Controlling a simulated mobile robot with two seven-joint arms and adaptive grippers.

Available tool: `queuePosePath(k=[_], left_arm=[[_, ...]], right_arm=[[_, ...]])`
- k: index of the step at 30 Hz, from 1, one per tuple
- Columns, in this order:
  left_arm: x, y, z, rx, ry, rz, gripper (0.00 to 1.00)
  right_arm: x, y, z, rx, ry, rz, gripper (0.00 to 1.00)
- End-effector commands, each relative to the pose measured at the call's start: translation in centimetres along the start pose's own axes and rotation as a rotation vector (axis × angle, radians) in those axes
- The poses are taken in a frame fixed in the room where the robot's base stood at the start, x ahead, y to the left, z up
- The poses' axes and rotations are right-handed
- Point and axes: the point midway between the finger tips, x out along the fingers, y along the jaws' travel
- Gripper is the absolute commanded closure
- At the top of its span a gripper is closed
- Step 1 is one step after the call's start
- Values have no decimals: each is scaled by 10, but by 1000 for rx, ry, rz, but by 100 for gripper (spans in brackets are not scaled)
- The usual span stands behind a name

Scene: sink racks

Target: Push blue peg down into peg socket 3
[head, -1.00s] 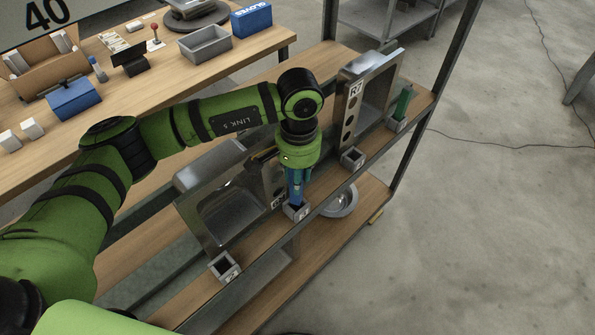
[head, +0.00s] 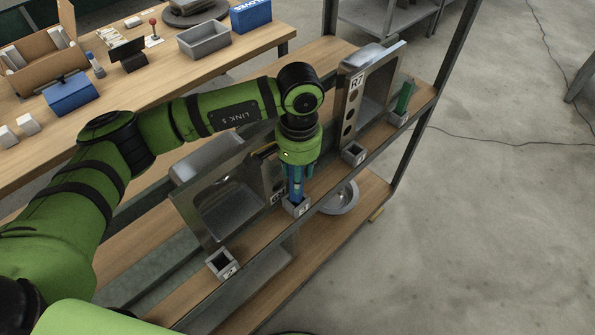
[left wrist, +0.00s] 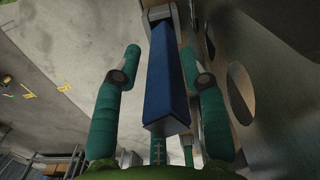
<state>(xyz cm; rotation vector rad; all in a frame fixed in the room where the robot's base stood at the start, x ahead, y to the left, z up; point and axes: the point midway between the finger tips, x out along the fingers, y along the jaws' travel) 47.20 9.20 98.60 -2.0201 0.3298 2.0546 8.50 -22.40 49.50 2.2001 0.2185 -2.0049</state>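The blue peg (head: 296,189) stands upright with its lower end in the mouth of peg socket 3 (head: 297,208), a small grey square block on the shelf board. How deep it sits is hard to tell. My left gripper (head: 298,178) points down over the peg from above. In the left wrist view, the peg (left wrist: 166,80) runs between the two teal fingers of the gripper (left wrist: 160,65). Gaps show on both sides, so the fingers are open around it. The socket (left wrist: 158,12) shows at the peg's far end. My right gripper is not in view.
An empty socket (head: 221,264) is at the lower left and another (head: 353,153) to the right. A green peg (head: 404,97) stands in a far right socket. Metal racks (head: 366,90) stand close beside the arm. A bowl (head: 342,197) sits on the lower shelf.

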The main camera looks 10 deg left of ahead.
Motion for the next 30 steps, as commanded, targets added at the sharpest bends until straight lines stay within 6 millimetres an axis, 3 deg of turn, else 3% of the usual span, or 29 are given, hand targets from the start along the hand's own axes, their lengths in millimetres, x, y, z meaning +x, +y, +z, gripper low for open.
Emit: queuePosePath(k=[5, 11, 13, 18, 24, 30], left_arm=[[-2, 0, 0, 0, -1, 0, 58], [-18, 0, 0, 0, -1, 2, 58], [-24, 0, -2, 0, 8, 0, 58], [-65, 0, -2, 1, 8, -1, 58], [-106, 0, -1, 1, 5, -1, 58], [-128, 0, 0, -1, 1, 0, 58]], right_arm=[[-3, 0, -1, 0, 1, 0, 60], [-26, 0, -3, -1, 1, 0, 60], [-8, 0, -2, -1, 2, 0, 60], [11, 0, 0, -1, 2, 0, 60], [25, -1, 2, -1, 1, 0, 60], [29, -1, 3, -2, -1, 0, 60]])
